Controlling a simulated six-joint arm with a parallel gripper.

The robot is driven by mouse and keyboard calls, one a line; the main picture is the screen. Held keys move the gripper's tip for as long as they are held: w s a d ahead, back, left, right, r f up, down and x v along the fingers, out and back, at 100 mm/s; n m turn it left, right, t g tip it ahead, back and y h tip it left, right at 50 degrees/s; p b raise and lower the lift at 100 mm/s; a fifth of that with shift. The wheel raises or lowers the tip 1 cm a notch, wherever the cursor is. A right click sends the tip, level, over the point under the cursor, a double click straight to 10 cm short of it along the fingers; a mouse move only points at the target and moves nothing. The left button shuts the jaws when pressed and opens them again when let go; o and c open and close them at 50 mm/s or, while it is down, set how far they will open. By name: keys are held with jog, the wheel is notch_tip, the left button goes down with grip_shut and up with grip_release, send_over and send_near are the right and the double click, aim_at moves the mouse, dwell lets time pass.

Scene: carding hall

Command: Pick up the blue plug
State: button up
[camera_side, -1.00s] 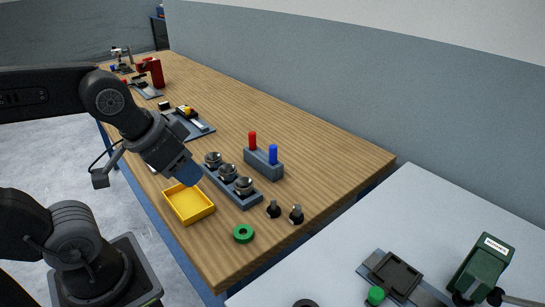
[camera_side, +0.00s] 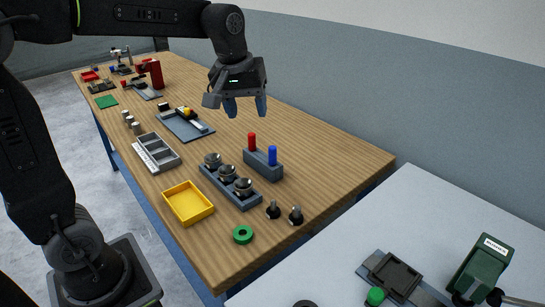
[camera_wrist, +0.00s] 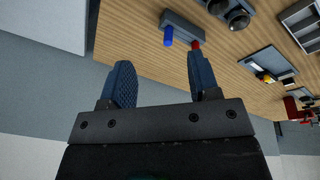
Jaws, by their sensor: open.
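The blue plug (camera_side: 272,155) stands upright in the right end of a grey block (camera_side: 262,168). A red plug (camera_side: 252,141) stands in the block's left end. In the wrist view the blue plug (camera_wrist: 168,37) shows beyond my fingertips, left of the red plug (camera_wrist: 195,45), which one finger partly covers. My gripper (camera_side: 245,108) is open and empty, in the air above the table, up and to the left of the blue plug in the side view. Its two blue fingers (camera_wrist: 161,70) are spread apart in the wrist view.
A grey rack with several metal knobs (camera_side: 208,171) stands beside the block. A yellow tray (camera_side: 170,212), a green ring (camera_side: 243,235) and two dark pegs (camera_side: 295,215) are nearer. The table right of the block (camera_side: 335,165) is clear.

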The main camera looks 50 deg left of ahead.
jog(key=w+a+f+n+g, duration=0.2)
jog(key=w+a+f+n, duration=0.25)
jog(key=w, duration=0.55)
jog(key=n, duration=0.3)
send_over(272, 147)
notch_tip(272, 147, down, 4)
jog(key=shift+g, duration=0.4)
jog(key=f, duration=0.8)
jog(key=shift+w+f, duration=0.3)
jog(key=shift+w, duration=0.1)
jog(key=shift+s+f, duration=0.15)
jog(key=shift+f, duration=1.25)
jog(key=shift+s+f, duration=0.15)
jog(key=shift+f, duration=1.2)
jog(key=c, duration=1)
jog(key=shift+r, duration=0.1)
